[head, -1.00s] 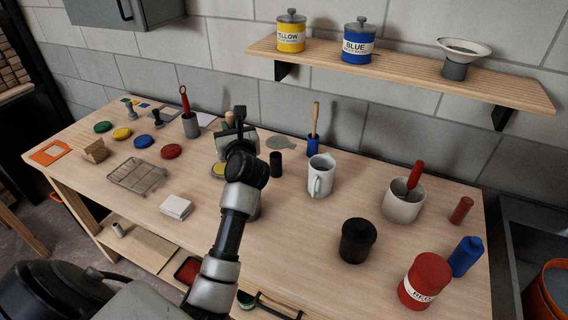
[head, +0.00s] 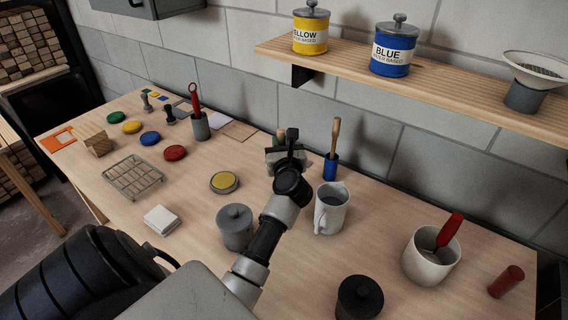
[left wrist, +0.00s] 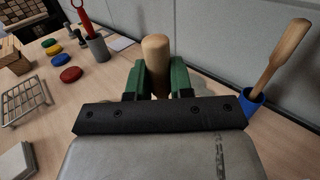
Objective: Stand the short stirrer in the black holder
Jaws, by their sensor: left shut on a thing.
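My left gripper (head: 283,140) is over the back middle of the table. In the left wrist view its green fingers (left wrist: 157,80) are shut on a pale wooden stirrer (left wrist: 156,50), whose rounded end stands up between them. In the head view only a small bit of that stirrer (head: 280,134) shows behind the gripper, and its lower end is hidden. My right gripper is not in view.
A blue holder with a wooden spatula (head: 334,140) and a white jug (head: 331,209) stand just right of the gripper. A grey lidded pot (head: 236,228), yellow tin (head: 224,182) and wire rack (head: 134,176) are to the left.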

